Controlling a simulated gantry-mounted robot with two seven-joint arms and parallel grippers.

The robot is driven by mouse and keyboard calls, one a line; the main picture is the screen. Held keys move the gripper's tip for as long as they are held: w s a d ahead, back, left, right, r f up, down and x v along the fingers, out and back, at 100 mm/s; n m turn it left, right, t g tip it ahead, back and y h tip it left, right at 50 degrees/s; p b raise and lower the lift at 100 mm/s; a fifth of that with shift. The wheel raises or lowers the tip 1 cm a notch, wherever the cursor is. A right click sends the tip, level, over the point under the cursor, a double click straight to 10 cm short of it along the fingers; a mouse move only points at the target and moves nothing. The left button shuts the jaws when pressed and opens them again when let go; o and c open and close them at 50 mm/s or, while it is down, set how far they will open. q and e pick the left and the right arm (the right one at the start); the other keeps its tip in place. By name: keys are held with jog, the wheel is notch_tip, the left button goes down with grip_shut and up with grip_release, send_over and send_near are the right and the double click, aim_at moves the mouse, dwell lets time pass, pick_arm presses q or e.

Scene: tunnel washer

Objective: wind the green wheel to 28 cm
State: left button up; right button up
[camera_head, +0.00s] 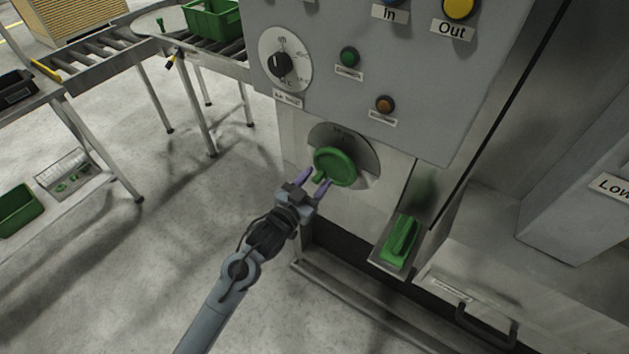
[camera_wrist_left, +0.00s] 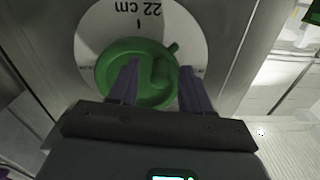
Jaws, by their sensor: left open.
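The green wheel (camera_head: 337,166) is mounted on a round grey dial plate (camera_head: 362,158) on the front of the washer, below the control panel. My left gripper (camera_head: 314,180) is at the wheel's lower left side in the head view. Its two purple fingers (camera_wrist_left: 152,88) are apart and overlap the wheel's near part in the wrist view. I cannot tell whether they touch it. My right gripper is not in view.
Above are a black rotary knob (camera_head: 281,65), a green button (camera_head: 349,56) and an orange button (camera_head: 385,104). A green handle (camera_head: 401,239) sits in a tray at the lower right of the wheel. A roller conveyor (camera_head: 95,62) stands at the left. The floor between is clear.

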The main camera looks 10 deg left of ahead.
pick_arm(q)
grip_shut()
jog(key=shift+r+m, duration=0.1)
jog(key=shift+m, duration=0.2)
jog(key=shift+a+r+p, duration=0.1)
jog(key=shift+p, duration=0.2)
